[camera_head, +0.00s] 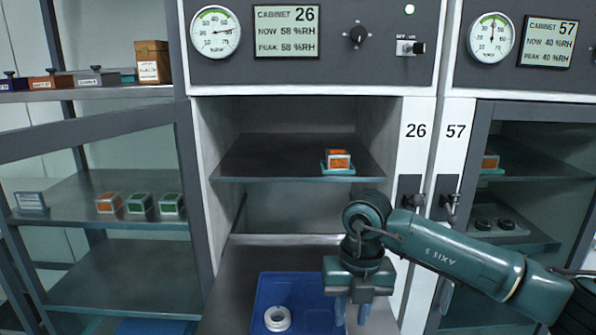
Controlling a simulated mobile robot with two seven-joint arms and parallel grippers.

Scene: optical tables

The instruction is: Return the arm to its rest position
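My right arm (455,258) is teal and comes in from the right, across the front of cabinet 57 and the post between the cabinets. My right gripper (352,312) points down over the right part of a blue tray (318,318) in the lower part of cabinet 26. Its two fingers stand apart with a small gap, and nothing shows between them. The tray holds a white ring-shaped part (277,318), to the left of the gripper and apart from it. My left gripper is not in view.
Cabinet 26 is open, its glass door (95,200) swung left. An orange-topped box (338,160) sits on its upper shelf (255,160). Cabinet 57's glass door (520,200) is close to my arm. Several small boxes (140,203) stand on a shelf at left.

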